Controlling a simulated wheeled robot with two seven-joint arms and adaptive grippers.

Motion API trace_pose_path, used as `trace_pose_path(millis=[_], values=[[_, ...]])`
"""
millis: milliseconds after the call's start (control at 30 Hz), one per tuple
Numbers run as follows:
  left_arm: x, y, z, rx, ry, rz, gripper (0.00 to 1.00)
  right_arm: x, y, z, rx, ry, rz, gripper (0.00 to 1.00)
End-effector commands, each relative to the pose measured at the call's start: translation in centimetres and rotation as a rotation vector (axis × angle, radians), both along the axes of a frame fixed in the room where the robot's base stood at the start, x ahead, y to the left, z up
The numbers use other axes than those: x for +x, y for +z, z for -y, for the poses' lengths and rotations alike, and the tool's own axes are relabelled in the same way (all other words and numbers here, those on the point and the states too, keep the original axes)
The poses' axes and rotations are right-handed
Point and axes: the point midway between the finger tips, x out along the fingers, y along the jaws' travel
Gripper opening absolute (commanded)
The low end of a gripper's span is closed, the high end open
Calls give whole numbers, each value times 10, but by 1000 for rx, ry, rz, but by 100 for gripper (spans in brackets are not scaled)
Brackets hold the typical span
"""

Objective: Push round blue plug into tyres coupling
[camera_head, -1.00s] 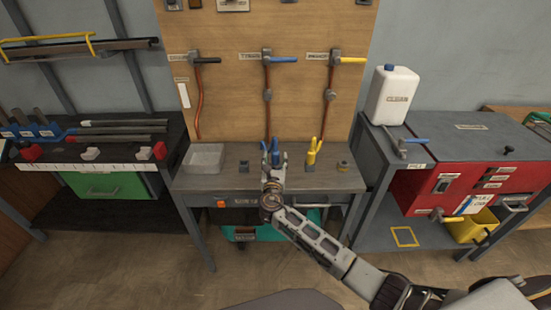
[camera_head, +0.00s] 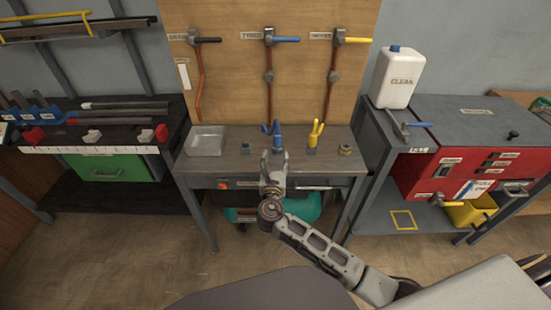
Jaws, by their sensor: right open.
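A blue forked piece (camera_head: 271,127), which looks like the blue plug, stands upright on the workbench at the foot of the middle copper pipe (camera_head: 269,97). The sign above that pipe, beside a blue-handled valve (camera_head: 284,39), seems to read TYRES. My right gripper (camera_head: 273,156) is in front of the blue piece, open, with its fingers pointing at the board. A gap shows between the fingertips and the blue piece. The coupling under the blue piece is mostly hidden, so I cannot tell how deep the plug sits. My left gripper is out of view.
A yellow forked piece (camera_head: 315,132) stands just right of the blue one. A small dark fitting (camera_head: 245,148) and a brass ring fitting (camera_head: 345,149) flank them. A clear tray (camera_head: 206,141) sits at the bench's left. A white CLEAN canister (camera_head: 395,78) stands on the right cabinet.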

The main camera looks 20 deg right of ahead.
Motion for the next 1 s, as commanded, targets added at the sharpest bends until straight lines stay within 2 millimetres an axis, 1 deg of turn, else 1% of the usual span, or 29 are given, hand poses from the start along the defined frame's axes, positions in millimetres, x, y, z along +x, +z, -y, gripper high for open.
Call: trace_pose_path(millis=[767,1000], values=[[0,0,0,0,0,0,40,0,0,0,0,0,0,53],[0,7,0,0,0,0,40,0,6,0,0,0,0,53]])
